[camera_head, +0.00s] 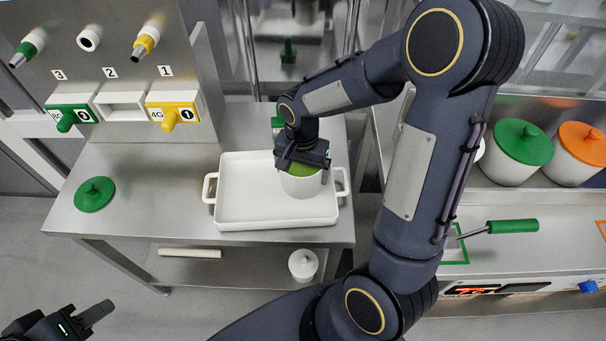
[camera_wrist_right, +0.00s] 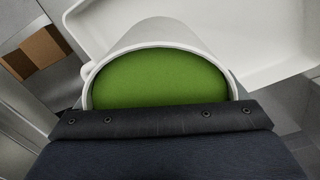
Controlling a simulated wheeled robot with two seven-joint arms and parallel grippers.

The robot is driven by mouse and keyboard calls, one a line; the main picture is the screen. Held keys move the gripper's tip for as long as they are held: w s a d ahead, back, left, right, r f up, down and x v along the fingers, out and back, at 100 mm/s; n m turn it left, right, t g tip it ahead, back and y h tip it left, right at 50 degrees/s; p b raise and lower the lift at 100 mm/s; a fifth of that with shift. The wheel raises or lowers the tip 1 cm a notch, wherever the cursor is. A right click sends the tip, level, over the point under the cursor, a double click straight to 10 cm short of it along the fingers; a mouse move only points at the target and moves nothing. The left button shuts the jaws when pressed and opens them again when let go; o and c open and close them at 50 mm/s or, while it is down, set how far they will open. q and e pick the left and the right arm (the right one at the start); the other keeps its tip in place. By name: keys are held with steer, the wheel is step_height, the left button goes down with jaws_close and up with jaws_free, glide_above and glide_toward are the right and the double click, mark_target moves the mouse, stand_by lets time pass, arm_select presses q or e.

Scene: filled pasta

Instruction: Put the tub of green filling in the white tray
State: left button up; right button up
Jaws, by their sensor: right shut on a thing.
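The tub of green filling (camera_head: 301,184) is a white round tub, upright, at the right end of the white tray (camera_head: 235,219). My right gripper (camera_head: 303,163) is shut on its rim from above and hides part of it. I cannot tell whether the tub's base touches the tray floor. In the right wrist view the green filling (camera_wrist_right: 160,78) fills the tub's opening, with the tray (camera_wrist_right: 265,40) behind it. My left gripper (camera_head: 88,316) is at the bottom left, away from the table; only one finger shows clearly.
The tray stands on a steel table (camera_head: 140,205) with a green lid (camera_head: 94,194) at its left. A small white lidded pot (camera_head: 303,264) and a white roll (camera_head: 190,253) are on the shelf below. Lidded tubs (camera_head: 523,145) stand at the right. The tray's left part is empty.

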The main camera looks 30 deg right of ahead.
mark_target(302, 171)
steer(key=shift+w+d+f, duration=0.15)
steer(key=shift+f, duration=0.05)
steer(key=shift+w+d+f, duration=0.1)
steer(key=shift+f, duration=0.8)
steer(key=shift+w+d+f, duration=0.1)
steer(key=shift+f, duration=0.8)
steer(key=shift+f, duration=0.15)
steer(key=o, duration=1.3)
steer(key=shift+c, duration=0.2)
